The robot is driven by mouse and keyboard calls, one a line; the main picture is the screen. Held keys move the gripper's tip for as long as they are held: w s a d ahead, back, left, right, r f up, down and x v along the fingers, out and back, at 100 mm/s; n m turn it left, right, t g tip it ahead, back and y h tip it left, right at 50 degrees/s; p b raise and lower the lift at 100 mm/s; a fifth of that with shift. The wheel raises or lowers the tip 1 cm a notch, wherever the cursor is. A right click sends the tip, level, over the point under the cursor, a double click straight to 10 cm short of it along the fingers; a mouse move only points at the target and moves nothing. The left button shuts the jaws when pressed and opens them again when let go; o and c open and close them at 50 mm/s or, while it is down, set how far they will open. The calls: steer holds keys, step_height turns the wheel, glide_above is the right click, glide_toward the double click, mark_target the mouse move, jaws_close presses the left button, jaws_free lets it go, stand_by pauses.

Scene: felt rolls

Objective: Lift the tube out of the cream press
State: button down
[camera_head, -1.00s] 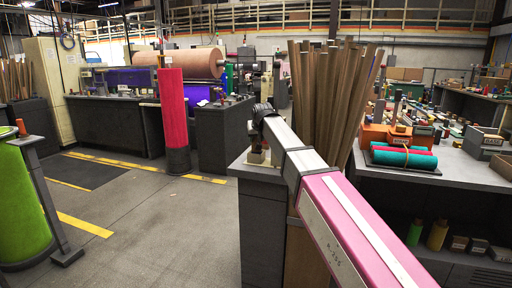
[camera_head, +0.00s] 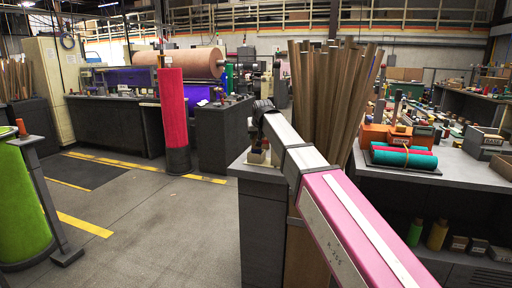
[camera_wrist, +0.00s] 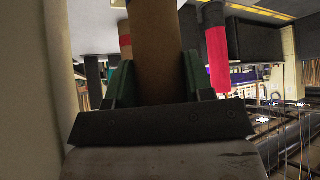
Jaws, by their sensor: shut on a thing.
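My gripper (camera_wrist: 155,74) is shut on a brown cardboard-like tube (camera_wrist: 156,40), its dark green fingers on either side of it in the wrist view. The tube runs up out of the top of that view, so its far end is hidden. In the head view my gripper (camera_head: 261,120) is a dark shape over the near left corner of a grey bench. A small cream thing (camera_head: 258,157) on that bench below it may be the cream press. My arm covers much of it, and I cannot tell whether the tube is still inside it.
Tall brown tubes (camera_head: 326,90) stand close to the right of my gripper. Teal and red rolls (camera_head: 404,157) lie on the bench further right. A pink roll (camera_head: 172,105) stands on the floor to the left. Open floor lies left of the bench.

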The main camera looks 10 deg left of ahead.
steer(key=shift+r, duration=0.5)
stand_by(0.3)
steer(key=shift+r, duration=0.8)
steer(key=shift+c, duration=2.1)
jaws_free()
